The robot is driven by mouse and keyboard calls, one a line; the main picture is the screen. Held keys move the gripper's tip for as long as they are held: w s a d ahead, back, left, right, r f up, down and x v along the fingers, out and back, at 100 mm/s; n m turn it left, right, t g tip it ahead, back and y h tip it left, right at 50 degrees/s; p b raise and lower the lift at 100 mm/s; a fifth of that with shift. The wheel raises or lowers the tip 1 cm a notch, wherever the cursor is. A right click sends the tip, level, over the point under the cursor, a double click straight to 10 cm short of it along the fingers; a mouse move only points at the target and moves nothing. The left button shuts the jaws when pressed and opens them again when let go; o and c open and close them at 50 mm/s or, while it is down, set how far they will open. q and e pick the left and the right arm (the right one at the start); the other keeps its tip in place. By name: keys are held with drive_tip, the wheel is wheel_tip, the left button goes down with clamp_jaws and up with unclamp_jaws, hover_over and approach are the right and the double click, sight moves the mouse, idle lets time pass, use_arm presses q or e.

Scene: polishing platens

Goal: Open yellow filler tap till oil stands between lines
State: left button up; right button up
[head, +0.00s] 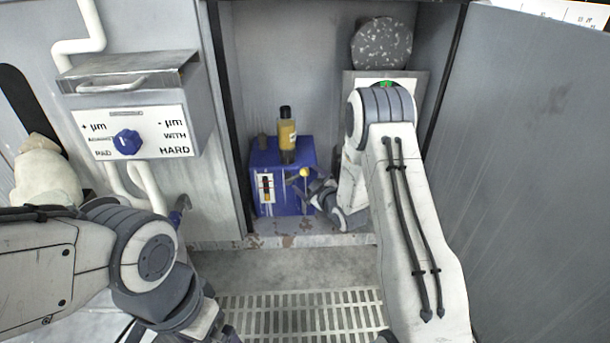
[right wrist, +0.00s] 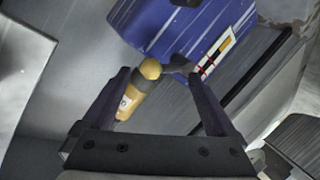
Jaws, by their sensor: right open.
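A blue oil box (head: 293,205) stands in the open cabinet; it fills the top of the right wrist view (right wrist: 185,25). Its yellow tap knob (head: 303,173) is on the front, also seen in the right wrist view (right wrist: 150,68). The white gauge (head: 265,187) with red marks is beside it, also in the right wrist view (right wrist: 213,54); I cannot read the oil level. An amber bottle (head: 287,135) rises from the box top. My right gripper (right wrist: 160,88) is open, its fingers either side of the knob in the picture, contact unclear. My left gripper (head: 212,325) is low left, its jaws unclear.
A grey control box with a blue selector knob (head: 127,142) and white pipes is on the left. A speckled round disc (head: 381,44) is at the cabinet's back right. The cabinet door (head: 535,150) stands at the right. A slotted floor grate (head: 300,312) lies in front.

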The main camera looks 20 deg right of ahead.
sight(297, 176)
drive_tip(key=p+v, duration=0.2)
drive_tip(key=v, duration=0.5)
drive_tip(key=shift+s+r+p, duration=0.2)
drive_tip(key=shift+s+p, duration=0.1)
drive_tip(key=shift+s, duration=0.1)
drive_tip(key=d+b+x, duration=0.1)
drive_tip(key=b+x, duration=0.3)
drive_tip(key=x, duration=0.6)
drive_tip(key=shift+a+f+b, duration=0.2)
drive_tip(key=shift+a+b, duration=0.1)
drive_tip(key=shift+a, duration=0.15)
drive_tip(key=shift+w, duration=0.1)
